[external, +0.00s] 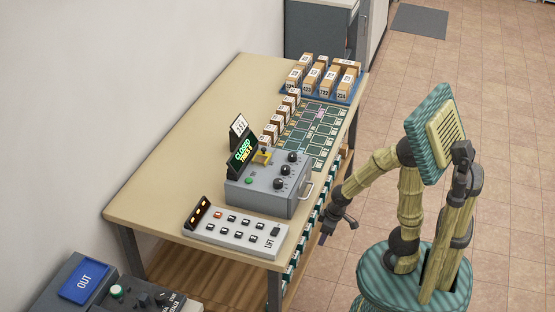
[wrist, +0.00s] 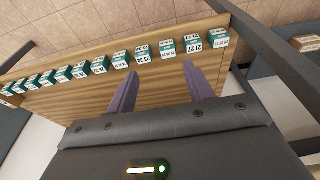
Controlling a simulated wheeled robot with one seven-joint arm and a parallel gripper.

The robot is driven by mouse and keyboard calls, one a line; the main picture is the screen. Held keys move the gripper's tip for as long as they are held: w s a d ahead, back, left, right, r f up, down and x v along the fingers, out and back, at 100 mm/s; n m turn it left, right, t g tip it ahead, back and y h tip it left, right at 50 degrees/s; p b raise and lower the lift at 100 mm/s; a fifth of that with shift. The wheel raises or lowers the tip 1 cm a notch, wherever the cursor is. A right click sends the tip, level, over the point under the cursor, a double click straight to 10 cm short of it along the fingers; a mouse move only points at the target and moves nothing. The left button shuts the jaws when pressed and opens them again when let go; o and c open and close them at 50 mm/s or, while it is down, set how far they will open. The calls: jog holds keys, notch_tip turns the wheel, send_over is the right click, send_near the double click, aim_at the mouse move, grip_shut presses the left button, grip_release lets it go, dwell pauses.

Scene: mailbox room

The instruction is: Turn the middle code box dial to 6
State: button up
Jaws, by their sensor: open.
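The code box (external: 262,196) is a grey metal box on the table's near right part. Three black dials run in a row on its sloped top. The middle dial (external: 285,170) sits between the other two; its setting is too small to read. My gripper (external: 332,236) hangs to the right of the box, beyond the table's edge and apart from the dials. In the wrist view my gripper (wrist: 160,82) is open and empty, its two purple fingers spread over a wooden shelf. No dial shows in the wrist view.
A sign reading CLOSED (external: 243,153) stands behind the box. A white button panel (external: 235,232) lies in front of it. A handle (external: 307,190) sticks out at the box's right side. Small numbered boxes (wrist: 145,53) line the shelf. Parcels fill a blue tray (external: 347,100) at the far end.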

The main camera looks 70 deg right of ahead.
jog(key=w+r+p+v, duration=0.1)
jog(key=w+p+v, duration=0.2)
jog(key=p+v, duration=1.2)
jog(key=w+r+p+v, duration=0.1)
jog(key=w+p+v, duration=0.3)
jog(key=p+v, duration=1.05)
notch_tip(320, 180, up, 11)
jog(key=m+g+y+p, duration=0.3)
jog(key=m+y+p, duration=0.2)
jog(key=m+p, duration=1.25)
send_over(285, 167)
jog(key=d, duration=0.7)
jog(key=shift+s+r+m+b, duration=0.1)
jog(key=shift+r+m+b, duration=0.15)
jog(key=shift+b, duration=0.2)
jog(key=shift+f, duration=0.1)
jog(key=shift+h, duration=0.3)
jog(key=p+x, duration=0.1)
jog(key=x, duration=0.4)
jog(key=p+x, duration=0.2)
jog(key=x, duration=0.4)
jog(key=p+x, duration=0.1)
jog(key=x, duration=0.5)
jog(key=shift+w+f+p, duration=0.15)
jog(key=shift+w+p, duration=0.15)
jog(key=shift+c, duration=0.2)
jog(key=c, duration=0.9)
